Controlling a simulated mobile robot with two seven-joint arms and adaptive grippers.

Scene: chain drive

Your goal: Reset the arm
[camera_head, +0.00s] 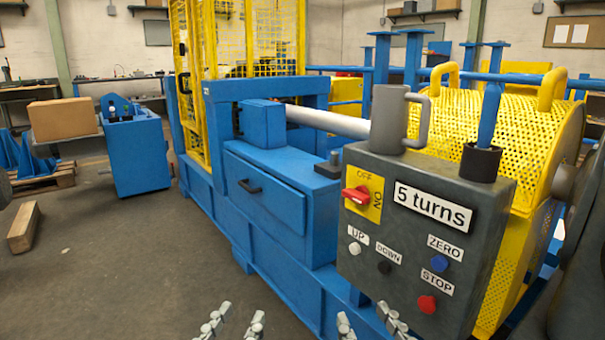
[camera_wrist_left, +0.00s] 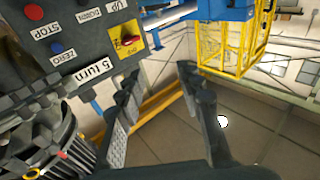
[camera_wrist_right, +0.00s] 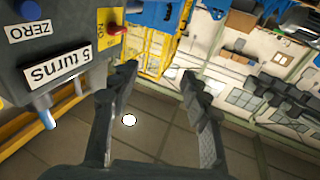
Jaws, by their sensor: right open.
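My left gripper (camera_head: 234,324) shows at the bottom edge of the head view, fingertips apart. In the left wrist view its two fingers (camera_wrist_left: 162,105) stand apart with nothing between them. My right gripper (camera_head: 368,324) is at the bottom edge, further right, in front of the control box (camera_head: 400,290). In the right wrist view its fingers (camera_wrist_right: 160,100) are apart and empty. Both arms are mostly outside the head view. The control box carries a red rotary switch (camera_head: 357,195), a "5 turns" label (camera_head: 432,206), and white, black, blue and red buttons.
A grey mug-like part (camera_head: 388,120) stands on the control box. Behind it are a blue machine bench (camera_head: 265,195) with a drawer and a yellow perforated guard (camera_head: 500,125). A blue cart (camera_head: 135,155) with a cardboard box (camera_head: 62,119) beside it stands left.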

